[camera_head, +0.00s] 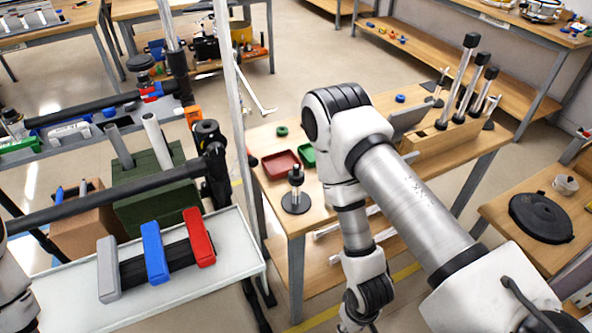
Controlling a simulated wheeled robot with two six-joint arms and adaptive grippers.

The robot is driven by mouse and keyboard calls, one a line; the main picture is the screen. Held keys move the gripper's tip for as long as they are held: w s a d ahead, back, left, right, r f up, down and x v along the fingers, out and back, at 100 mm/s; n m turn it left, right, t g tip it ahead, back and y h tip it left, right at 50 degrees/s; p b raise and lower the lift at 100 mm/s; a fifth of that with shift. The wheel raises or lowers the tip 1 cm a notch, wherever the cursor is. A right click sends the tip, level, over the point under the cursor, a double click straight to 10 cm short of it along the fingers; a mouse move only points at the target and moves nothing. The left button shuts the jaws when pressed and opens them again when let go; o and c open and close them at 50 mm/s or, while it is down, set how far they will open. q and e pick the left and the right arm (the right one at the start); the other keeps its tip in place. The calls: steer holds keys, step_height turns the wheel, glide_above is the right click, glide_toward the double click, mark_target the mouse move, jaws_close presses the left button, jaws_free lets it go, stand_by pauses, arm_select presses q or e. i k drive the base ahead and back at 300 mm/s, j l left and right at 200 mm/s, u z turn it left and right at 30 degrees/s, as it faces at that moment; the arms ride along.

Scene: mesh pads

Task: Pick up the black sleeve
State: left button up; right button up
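I cannot tell for sure which thing is the black sleeve. A small upright post with a black collar and a round black base (296,203) stands on the wooden table (268,147) at the centre. Several rods with black cylindrical tops (471,41) stand in a wooden block (446,138) at the back right of that table. My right arm comes in from the right and bends down over the table; its gripper is below the frame. Only a bit of my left arm shows at the left edge; its gripper is out of view.
A red tray (281,165) and a green tray (308,155) lie near the post. A white shelf (215,262) at the lower left bears grey, blue (155,252) and red (199,237) blocks on a black strip. A black disc (541,217) lies on the right table.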

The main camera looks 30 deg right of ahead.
mark_target(296, 173)
steer(key=k+z, duration=0.15)
steer(key=z, duration=0.25)
steer(key=k+l+z, duration=0.15)
steer(key=z, duration=0.2)
steer(key=k+l+z, duration=0.15)
steer(key=z, duration=0.25)
